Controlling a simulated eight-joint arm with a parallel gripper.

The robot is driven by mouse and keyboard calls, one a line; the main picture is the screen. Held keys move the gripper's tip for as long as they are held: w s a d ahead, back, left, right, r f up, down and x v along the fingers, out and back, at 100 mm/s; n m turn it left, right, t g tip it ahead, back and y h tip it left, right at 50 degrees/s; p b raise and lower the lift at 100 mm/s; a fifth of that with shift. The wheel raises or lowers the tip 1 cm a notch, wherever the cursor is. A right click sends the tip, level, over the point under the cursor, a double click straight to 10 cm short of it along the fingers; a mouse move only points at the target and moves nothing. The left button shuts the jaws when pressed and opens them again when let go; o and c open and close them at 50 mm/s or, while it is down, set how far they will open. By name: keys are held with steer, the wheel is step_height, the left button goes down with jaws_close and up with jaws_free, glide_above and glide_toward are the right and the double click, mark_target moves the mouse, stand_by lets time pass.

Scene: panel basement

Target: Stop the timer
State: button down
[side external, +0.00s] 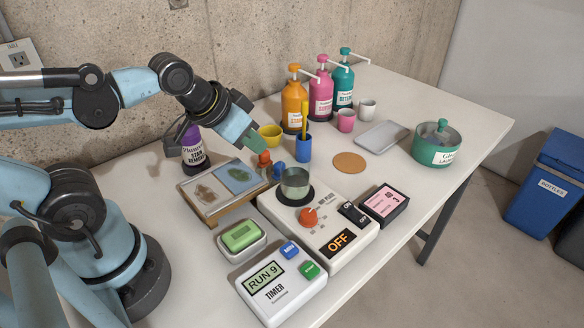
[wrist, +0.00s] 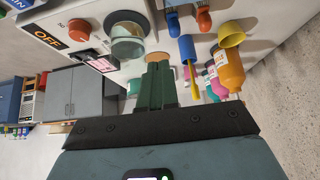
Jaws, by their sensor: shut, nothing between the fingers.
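The white timer (side external: 272,301) sits at the table's near edge in the side external view. Its display (side external: 265,278) reads RUN 9. It has a blue button (side external: 289,249) at its upper right and a green button (side external: 309,270) below that. My gripper (side external: 258,148) is shut and empty, high over the back of the table near the orange and blue brushes, well apart from the timer. Its green fingers lie together in the wrist view (wrist: 159,70).
A hot plate (side external: 330,250) showing OFF, with a pot (side external: 295,184) on it, stands behind the timer. A green sponge dish (side external: 241,236) is to the timer's left. A pink-labelled box (side external: 385,203) is right of the plate. Pump bottles (side external: 321,95) stand at the back.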

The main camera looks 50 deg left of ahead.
stand_by(0.3)
step_height(320, 180, up, 6)
steer(key=g, duration=0.7)
glide_above(309, 268)
steer(key=shift+f, duration=0.15)
steer(key=shift+f, duration=0.1)
step_height(309, 268, down, 14)
steer(key=shift+r, duration=0.1)
